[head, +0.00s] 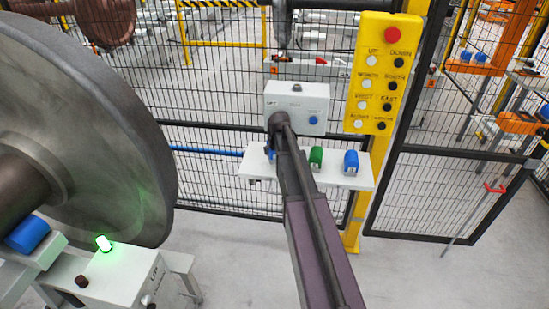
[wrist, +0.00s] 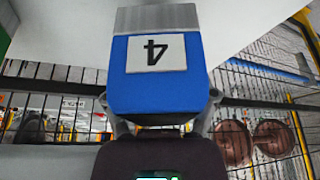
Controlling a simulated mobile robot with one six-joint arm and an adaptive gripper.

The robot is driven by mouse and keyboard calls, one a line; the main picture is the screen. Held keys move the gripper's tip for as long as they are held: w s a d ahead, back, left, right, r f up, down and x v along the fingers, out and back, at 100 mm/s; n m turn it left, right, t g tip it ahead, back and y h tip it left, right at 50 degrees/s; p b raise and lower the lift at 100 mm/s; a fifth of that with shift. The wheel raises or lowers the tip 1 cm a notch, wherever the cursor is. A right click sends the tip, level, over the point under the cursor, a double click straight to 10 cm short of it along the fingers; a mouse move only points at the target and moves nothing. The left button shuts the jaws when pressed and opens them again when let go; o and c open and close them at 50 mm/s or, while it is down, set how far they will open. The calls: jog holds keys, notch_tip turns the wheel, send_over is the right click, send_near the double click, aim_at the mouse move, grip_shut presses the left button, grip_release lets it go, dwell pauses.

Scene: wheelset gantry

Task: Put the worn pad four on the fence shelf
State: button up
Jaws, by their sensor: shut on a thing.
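The worn pad four (wrist: 155,85) is a blue block with a grey end and a white label with an upside-down 4, large in the wrist view. My gripper (wrist: 158,118) is shut on it, with a finger at each side. The fence shelf (head: 340,178) is a white ledge on the mesh fence in the head view. My arm reaches to the shelf's left part, where a bit of blue (head: 270,153) shows beside it. My arm hides most of the gripper there. I cannot tell whether the pad touches the shelf.
A green pad (head: 316,158) and a blue pad (head: 351,162) stand on the shelf to the right of my arm. A white box (head: 296,108) is above the shelf, and a yellow button panel (head: 380,75) right of it. A large wheel (head: 90,120) fills the left.

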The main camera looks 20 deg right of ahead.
aim_at(274, 157)
jog(key=shift+f, duration=0.15)
jog(key=shift+f+b, duration=1.65)
jog(key=shift+b, duration=0.1)
jog(key=shift+f, duration=0.1)
jog(key=o, duration=1.2)
jog(key=p+v, duration=1.1)
jog(key=v, duration=0.1)
jog(key=shift+a, duration=0.1)
